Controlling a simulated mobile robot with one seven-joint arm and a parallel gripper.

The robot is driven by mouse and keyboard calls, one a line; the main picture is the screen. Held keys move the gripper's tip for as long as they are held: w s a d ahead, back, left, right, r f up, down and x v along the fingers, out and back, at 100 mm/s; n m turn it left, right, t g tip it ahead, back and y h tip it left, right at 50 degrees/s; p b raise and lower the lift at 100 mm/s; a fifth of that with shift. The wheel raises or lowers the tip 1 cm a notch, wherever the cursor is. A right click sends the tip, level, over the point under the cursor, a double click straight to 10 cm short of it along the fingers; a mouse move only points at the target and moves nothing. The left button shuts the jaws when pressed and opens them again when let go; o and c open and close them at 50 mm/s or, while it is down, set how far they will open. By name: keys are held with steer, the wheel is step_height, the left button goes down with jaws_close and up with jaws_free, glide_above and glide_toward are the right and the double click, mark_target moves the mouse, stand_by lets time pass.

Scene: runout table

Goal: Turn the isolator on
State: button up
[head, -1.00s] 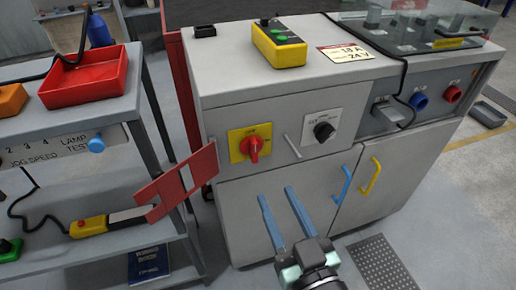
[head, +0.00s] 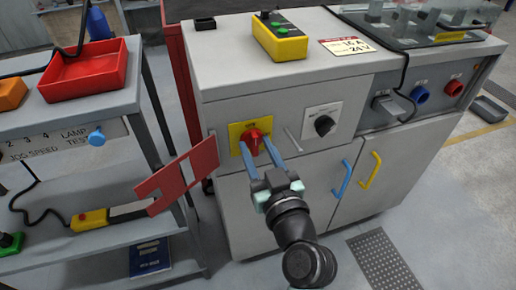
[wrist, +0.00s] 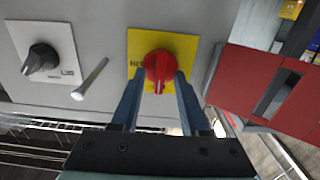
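The isolator is a red rotary knob (head: 254,138) on a yellow square plate (head: 236,129) on the grey cabinet's front. In the wrist view the red knob (wrist: 158,66) sits in the middle of its yellow plate (wrist: 136,42), its grip bar pointing toward my gripper. My gripper (head: 256,146) is at the knob with its two blue fingers apart, one on each side. In the wrist view the fingers (wrist: 160,84) also straddle the knob. I cannot tell whether they touch it. The lettering on the plate is partly hidden.
A black selector knob (head: 324,125) on a white plate and a thin grey handle (head: 293,140) are right of the isolator. A red panel (head: 180,178) juts out at the left, beside the shelf rack. Blue (head: 342,180) and yellow (head: 371,170) door handles are lower right.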

jaws_close()
steer(key=shift+m, duration=0.4)
steer(key=m+p, duration=0.1)
steer(key=m, duration=0.2)
steer(key=shift+d+m, duration=0.15)
steer(key=shift+m, duration=0.25)
steer(key=m+p, duration=0.1)
steer(key=m, duration=0.3)
steer(key=shift+m+p, duration=0.3)
steer(key=shift+p, duration=0.05)
steer(key=shift+d+f+m+p, duration=0.15)
steer(key=shift+m+p, duration=0.7)
steer(key=shift+m, duration=1.25)
steer(key=shift+f+m+p, duration=0.1)
steer(key=shift+m+p, duration=0.7)
steer(key=shift+m, duration=1.3)
